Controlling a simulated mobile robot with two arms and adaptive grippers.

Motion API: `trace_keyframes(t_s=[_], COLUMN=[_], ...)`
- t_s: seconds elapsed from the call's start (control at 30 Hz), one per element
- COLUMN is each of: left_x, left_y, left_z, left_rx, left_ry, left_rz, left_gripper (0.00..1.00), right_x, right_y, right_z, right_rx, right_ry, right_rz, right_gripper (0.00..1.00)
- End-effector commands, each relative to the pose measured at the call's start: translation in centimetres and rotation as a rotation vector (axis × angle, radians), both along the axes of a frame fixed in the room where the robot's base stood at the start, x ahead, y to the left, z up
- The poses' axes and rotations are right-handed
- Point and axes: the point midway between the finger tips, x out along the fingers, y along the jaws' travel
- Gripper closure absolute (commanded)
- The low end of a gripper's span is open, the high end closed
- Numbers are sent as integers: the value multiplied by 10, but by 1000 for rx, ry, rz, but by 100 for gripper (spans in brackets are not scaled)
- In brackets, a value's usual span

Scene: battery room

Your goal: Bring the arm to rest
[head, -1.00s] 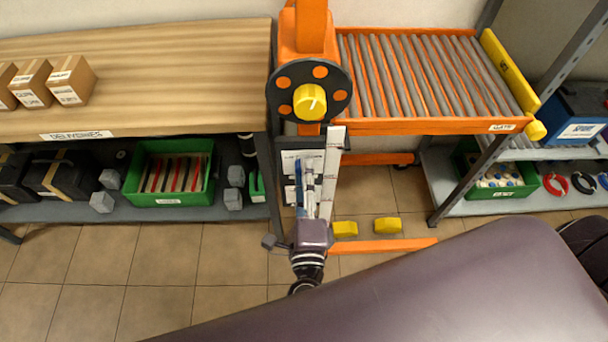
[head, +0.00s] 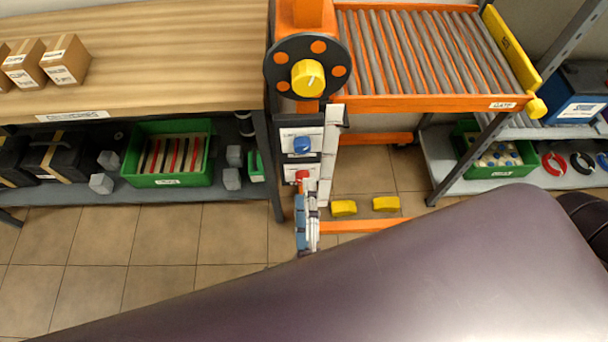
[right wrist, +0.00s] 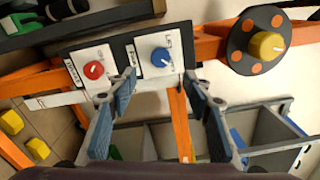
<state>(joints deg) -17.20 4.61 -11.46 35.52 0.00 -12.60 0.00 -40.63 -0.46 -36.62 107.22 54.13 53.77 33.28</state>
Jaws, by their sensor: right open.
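My right gripper (head: 307,220) shows low in the middle of the head view, with part of it hidden behind my large purple arm link. In the right wrist view my right gripper (right wrist: 158,92) is open, its two blue-grey fingers spread and nothing between them. Beyond the fingers is a panel with a blue knob (right wrist: 162,57) and a red knob (right wrist: 94,70). In the head view the blue knob (head: 302,145) and the red knob (head: 301,176) are above the gripper, apart from it. My left gripper is not in view.
A black disc with a yellow knob (head: 308,77) is on the orange frame, beside a roller conveyor (head: 430,60). A wooden table (head: 170,60) is at left, over a green bin (head: 168,180). Yellow blocks (head: 385,204) are low near the orange bar. Tiled floor is open at lower left.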

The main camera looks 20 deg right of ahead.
Motion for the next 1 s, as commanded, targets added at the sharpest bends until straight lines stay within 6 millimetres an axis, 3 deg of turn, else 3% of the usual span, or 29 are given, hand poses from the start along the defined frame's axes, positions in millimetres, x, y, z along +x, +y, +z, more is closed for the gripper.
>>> trace_keyframes(t_s=[0.2, 0.77, 0.87, 0.97, 1.0], left_x=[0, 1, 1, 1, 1], left_y=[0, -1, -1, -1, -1], left_z=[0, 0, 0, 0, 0], left_rx=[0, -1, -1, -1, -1], left_ry=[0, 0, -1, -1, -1], left_rz=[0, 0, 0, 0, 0], left_gripper=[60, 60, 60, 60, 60], right_x=[-14, -13, -10, -4, -2], right_y=[4, 5, 12, 32, 42], right_z=[0, -1, -12, -47, -69], right_rx=[0, -4, -60, -212, -299], right_ry=[1, 0, 16, 66, 98], right_rz=[1, 3, 45, 160, 224], right_gripper=[54, 54, 54, 54, 54])
